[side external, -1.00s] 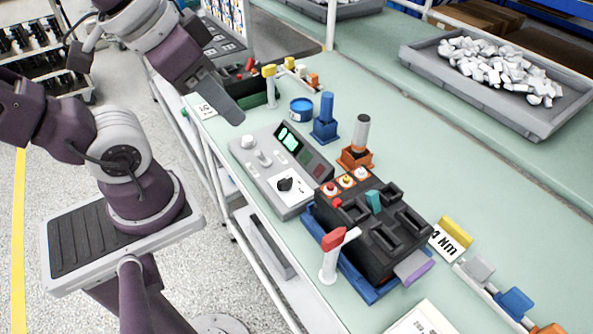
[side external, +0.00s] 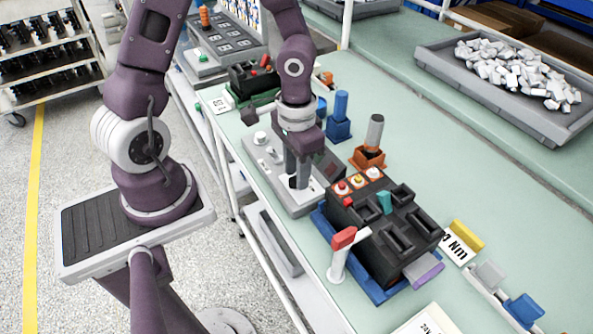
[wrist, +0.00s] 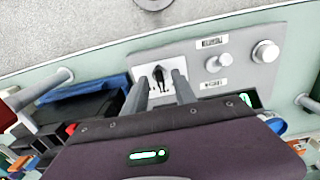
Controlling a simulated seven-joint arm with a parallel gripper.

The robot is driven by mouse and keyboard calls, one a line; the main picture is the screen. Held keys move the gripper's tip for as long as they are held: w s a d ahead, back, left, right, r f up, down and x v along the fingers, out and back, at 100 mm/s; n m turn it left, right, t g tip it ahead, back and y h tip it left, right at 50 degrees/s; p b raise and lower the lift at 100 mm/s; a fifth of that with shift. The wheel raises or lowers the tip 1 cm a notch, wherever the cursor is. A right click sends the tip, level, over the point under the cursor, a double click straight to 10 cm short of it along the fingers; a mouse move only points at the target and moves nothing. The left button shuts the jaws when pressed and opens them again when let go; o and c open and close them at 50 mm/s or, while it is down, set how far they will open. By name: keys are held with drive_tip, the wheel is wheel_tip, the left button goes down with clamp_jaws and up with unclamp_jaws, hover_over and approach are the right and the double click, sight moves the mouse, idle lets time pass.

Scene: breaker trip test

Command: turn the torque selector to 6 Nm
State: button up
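The torque selector looks to be the black knob (wrist: 160,78) on a white dial plate on the grey console (wrist: 203,65). In the wrist view its pointer lies between my two fingers, with gaps on both sides; the dial marks are too small to read. In the side view my gripper (side external: 297,182) points down over the console (side external: 262,150) at the dial, and its fingers largely hide the knob. My gripper (wrist: 161,78) is open and holds nothing. I cannot tell how far the fingertips are above the plate.
A black breaker block (side external: 385,235) in a blue tray stands close beside the console, with a red-topped white post (side external: 341,250) in front. Orange (side external: 368,157) and blue (side external: 338,125) holders stand behind. A card (side external: 458,247) marked Nm lies right.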

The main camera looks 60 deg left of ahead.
drive_tip(key=shift+f, duration=0.3)
clamp_jaws()
drive_tip(key=shift+m, duration=0.3)
drive_tip(key=m, duration=0.4)
drive_tip(key=shift+m, duration=2.1)
unclamp_jaws()
